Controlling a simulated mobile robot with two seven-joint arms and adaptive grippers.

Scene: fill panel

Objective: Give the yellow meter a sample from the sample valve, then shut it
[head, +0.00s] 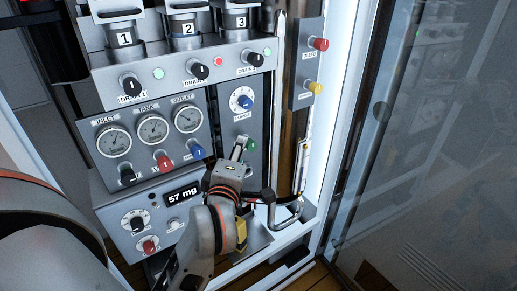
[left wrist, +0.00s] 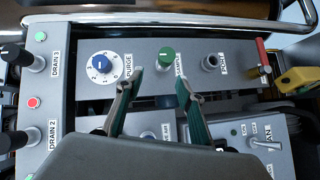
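The sample valve is a green knob (left wrist: 166,57) labelled SAMPLE in the left wrist view. In the head view its green edge (head: 251,144) shows just beside my fingers. My left gripper (left wrist: 157,85) is open, its two fingers apart with nothing between them, and the knob lies just beyond the fingertips. In the head view the left gripper (head: 240,150) is in front of the panel, hiding most of the knob. The yellow meter (left wrist: 299,79) is at the right edge of the left wrist view. A yellow body (head: 241,234) also shows behind my wrist in the head view. My right gripper is out of view.
The blue PURGE knob (left wrist: 101,63) sits left of the sample knob, and a dark port (left wrist: 211,62) sits right of it. A display (head: 183,196) reads 57 mg. A metal pipe (head: 301,180) and a glass door (head: 430,150) stand to the right.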

